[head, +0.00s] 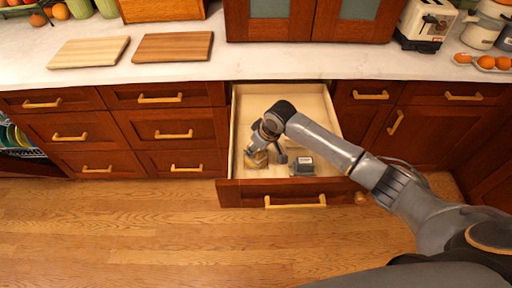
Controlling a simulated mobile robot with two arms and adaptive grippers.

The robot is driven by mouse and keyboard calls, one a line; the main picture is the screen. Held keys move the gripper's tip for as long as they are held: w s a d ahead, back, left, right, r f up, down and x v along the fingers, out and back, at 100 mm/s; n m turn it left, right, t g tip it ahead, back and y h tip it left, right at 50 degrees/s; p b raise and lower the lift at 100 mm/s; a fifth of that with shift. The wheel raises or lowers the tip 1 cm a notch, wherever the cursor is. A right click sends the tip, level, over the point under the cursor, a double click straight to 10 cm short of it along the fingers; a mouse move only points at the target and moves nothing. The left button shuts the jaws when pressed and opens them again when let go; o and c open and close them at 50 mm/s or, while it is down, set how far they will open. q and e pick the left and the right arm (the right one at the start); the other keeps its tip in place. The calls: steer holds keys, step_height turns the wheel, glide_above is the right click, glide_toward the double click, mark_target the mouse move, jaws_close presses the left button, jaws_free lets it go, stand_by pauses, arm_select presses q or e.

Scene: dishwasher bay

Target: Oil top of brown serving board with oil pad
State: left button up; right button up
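The brown serving board (172,46) lies flat on the counter at the upper left, its top bare. My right arm reaches from the right into an open drawer, and my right gripper (262,153) points down inside it. A small yellowish object (257,160) is at the gripper's fingers. A small grey block with a pale top (302,165) lies to its right on the drawer floor. I cannot tell which of these is the oil pad. The arm hides part of the fingers, so their grip is unclear. My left gripper is out of view.
The open drawer (318,98) has raised walls around the gripper. A paler board (88,52) lies left of the brown one. The counter front between boards and toaster is clear.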

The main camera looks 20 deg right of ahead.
steer(key=shift+f+p, duration=0.1)
steer(key=shift+p, duration=0.25)
stand_by(1.2)
step_height(320, 180, up, 7)
steer(key=p, duration=0.8)
stand_by(0.7)
